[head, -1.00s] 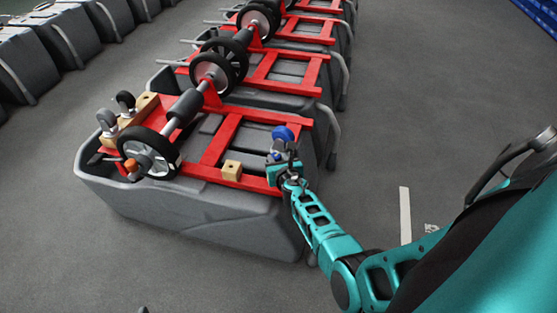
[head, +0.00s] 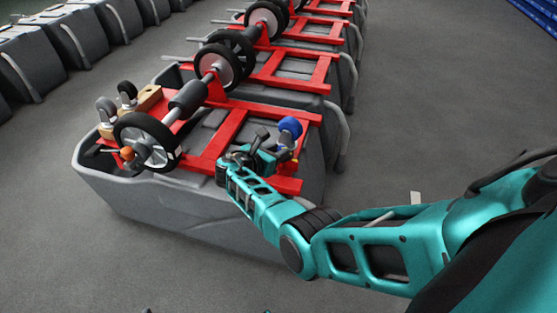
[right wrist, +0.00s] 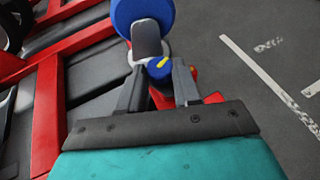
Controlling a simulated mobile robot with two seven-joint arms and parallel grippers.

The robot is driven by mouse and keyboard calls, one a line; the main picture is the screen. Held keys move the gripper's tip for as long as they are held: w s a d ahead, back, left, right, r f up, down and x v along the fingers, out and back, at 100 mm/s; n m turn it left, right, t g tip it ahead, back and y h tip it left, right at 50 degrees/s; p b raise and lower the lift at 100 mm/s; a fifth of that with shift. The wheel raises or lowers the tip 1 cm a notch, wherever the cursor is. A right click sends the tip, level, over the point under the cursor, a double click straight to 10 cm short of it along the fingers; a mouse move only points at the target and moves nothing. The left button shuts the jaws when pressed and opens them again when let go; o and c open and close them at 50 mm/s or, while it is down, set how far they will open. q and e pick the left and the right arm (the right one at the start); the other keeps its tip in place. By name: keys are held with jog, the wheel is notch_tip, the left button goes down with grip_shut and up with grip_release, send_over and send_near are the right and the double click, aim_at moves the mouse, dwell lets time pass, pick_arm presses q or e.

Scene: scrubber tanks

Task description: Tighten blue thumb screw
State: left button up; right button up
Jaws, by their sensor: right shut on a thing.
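The blue thumb screw (right wrist: 160,68), a small round knob with a yellow mark, sits below a blue caster wheel in the right wrist view. My right gripper (right wrist: 158,75) is shut on the thumb screw, one finger on each side. In the head view, my right gripper (head: 268,156) reaches in from the left of the blue caster wheel (head: 289,127), at the right end of the red frame. The thumb screw is too small and covered to make out in the head view.
The red frame (head: 230,132) lies on a grey tank (head: 150,205). A shaft with black wheels (head: 145,140) and two small casters on a wooden block (head: 149,100) are at left. More tanks line up behind.

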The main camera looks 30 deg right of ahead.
jog(key=shift+w+m+g+b, duration=0.2)
jog(key=shift+m+g+b, duration=0.1)
jog(key=shift+m+g, duration=0.2)
pick_arm(q)
jog(key=shift+w+d+f, duration=0.1)
jog(key=shift+d+f, duration=0.1)
jog(key=shift+d, duration=0.1)
pick_arm(e)
jog(key=shift+g+h, duration=0.3)
pick_arm(q)
jog(key=shift+w+b, duration=0.15)
jog(key=shift+b, duration=0.25)
pick_arm(e)
jog(key=shift+r+m+g, duration=0.15)
jog(key=shift+m+g, duration=0.15)
jog(key=shift+m, duration=0.2)
jog(key=shift+w, duration=0.1)
jog(key=o, duration=1.1)
jog(key=shift+c, duration=0.2)
jog(key=shift+a, duration=0.1)
